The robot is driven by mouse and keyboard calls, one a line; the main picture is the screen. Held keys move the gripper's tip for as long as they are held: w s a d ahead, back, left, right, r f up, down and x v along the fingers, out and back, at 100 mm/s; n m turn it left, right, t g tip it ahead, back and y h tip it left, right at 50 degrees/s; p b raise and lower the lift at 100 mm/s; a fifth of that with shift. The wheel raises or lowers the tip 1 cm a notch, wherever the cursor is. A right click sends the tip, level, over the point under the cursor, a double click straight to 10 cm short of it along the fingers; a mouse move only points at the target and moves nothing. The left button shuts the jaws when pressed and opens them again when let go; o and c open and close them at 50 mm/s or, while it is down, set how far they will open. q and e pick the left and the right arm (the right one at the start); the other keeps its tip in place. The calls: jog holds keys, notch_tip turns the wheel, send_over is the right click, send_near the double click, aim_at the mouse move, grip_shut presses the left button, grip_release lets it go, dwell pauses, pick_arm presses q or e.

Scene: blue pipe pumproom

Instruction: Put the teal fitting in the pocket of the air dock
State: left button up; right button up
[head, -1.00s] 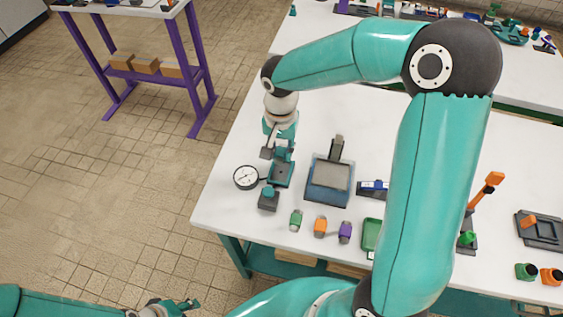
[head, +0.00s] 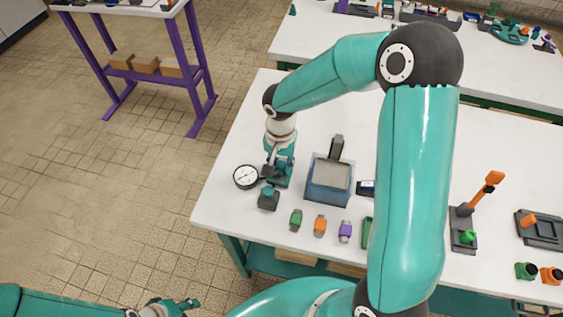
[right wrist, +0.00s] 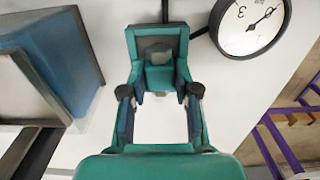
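The teal fitting (right wrist: 160,75) shows in the right wrist view between the fingertips of my right gripper (right wrist: 160,88), which appears shut on it. The air dock (right wrist: 131,45) has a teal rim around a grey pocket. The fitting overlaps the near part of this pocket in the picture; I cannot tell whether it touches the bottom. In the head view my right gripper (head: 275,172) is over the dock and hides much of it. The dark block with a teal cap (head: 268,200) is at the dock's front. My left gripper (head: 178,305) is low in the head view, away from the table.
A round gauge (head: 246,177) stands left of the dock, joined by a thin pipe. A blue box with a grey top (head: 329,180) is to the right. Green (head: 296,219), orange (head: 320,226) and purple (head: 345,231) fittings stand in front on the white table.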

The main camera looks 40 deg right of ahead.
aim_at(281, 165)
jog(key=o, duration=0.3)
notch_tip(281, 165, up, 12)
jog(key=shift+r, duration=0.15)
dwell(0.4)
dwell(0.5)
